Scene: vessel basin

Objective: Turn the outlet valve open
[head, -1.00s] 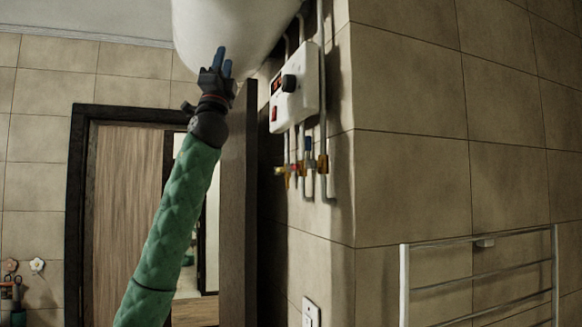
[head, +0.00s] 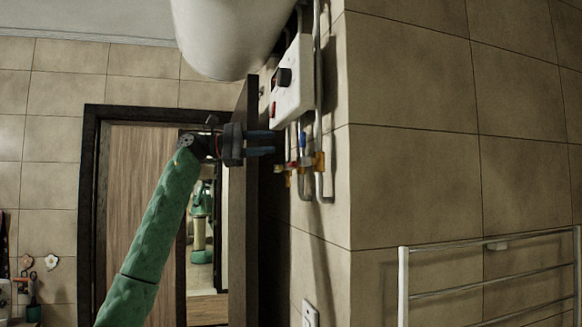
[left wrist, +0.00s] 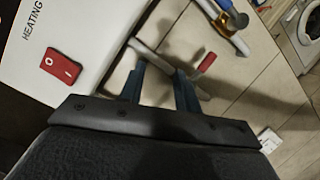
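Below the white heater control box (head: 292,88), a red-handled valve (left wrist: 207,62) and a blue-handled valve (left wrist: 238,18) sit on the pipes. In the head view the blue handle (head: 303,140) shows clearly, while the red one is small, just left of it. No label tells which is the outlet. My left gripper (head: 274,142) points right at the pipes, below the box. In the left wrist view its two blue fingers (left wrist: 160,88) are apart, with a pipe seen beyond them; the red handle is just past the right finger. Contact cannot be told. My right gripper is not in view.
The white tank (head: 232,35) hangs above my left gripper. A red switch (left wrist: 62,62) is on the box close to the left finger. A dark door edge (head: 243,200) stands behind the gripper. A towel rail (head: 490,270) is at lower right.

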